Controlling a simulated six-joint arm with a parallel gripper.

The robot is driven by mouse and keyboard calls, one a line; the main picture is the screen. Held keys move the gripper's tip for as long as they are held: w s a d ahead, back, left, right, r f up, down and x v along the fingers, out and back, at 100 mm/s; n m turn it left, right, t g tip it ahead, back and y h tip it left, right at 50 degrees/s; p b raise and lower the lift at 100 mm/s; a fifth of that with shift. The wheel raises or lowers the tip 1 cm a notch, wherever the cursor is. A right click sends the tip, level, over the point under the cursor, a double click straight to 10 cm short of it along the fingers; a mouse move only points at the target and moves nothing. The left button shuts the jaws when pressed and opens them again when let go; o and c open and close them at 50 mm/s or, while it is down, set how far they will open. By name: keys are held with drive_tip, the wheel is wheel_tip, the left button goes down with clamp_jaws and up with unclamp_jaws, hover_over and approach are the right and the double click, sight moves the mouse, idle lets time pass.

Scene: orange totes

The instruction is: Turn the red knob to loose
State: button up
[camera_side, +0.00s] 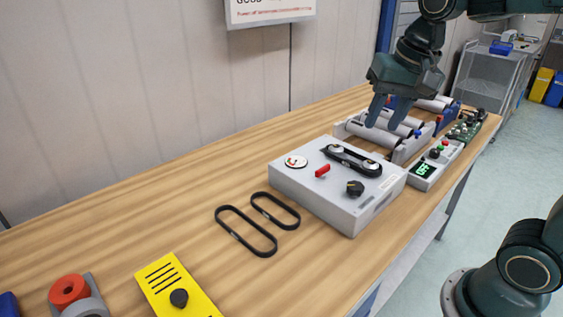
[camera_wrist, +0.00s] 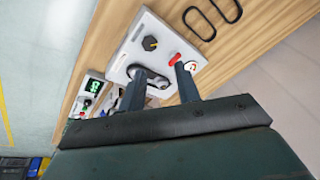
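The red knob (camera_side: 322,171) is a small bar-shaped handle on top of a grey box (camera_side: 285,182), between a round dial (camera_side: 296,161) and a black knob (camera_side: 355,188). A black belt (camera_side: 350,158) runs around two pulleys behind it. In the wrist view the red knob (camera_wrist: 174,59) shows close to the tip of one finger. My gripper (camera_side: 388,112) is open and empty, held above the back of the box and the rollers, apart from the knob. In the wrist view my gripper (camera_wrist: 158,70) has its two fingers spread. The dial's lettering is too small to read.
Two loose black belts (camera_side: 247,232) lie on the wooden bench left of the box. A yellow panel with a black knob (camera_side: 178,298) and a red ring on a grey holder (camera_side: 68,291) are in front. Rollers (camera_side: 378,136) and a green-display unit (camera_side: 424,169) stand beside the box.

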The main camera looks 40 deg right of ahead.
drive_tip(key=w+d+f+m+g, duration=0.2)
drive_tip(key=w+m, duration=0.3)
drive_tip(key=w, duration=0.4)
drive_tip(key=m+g, duration=0.1)
drive_tip(key=m, duration=0.4)
hover_over(323, 167)
wheel_tip(323, 167, down, 4)
drive_tip(key=shift+f, duration=0.2)
wheel_tip(323, 167, down, 14)
drive_tip(key=shift+r, duration=0.25)
clamp_jaws()
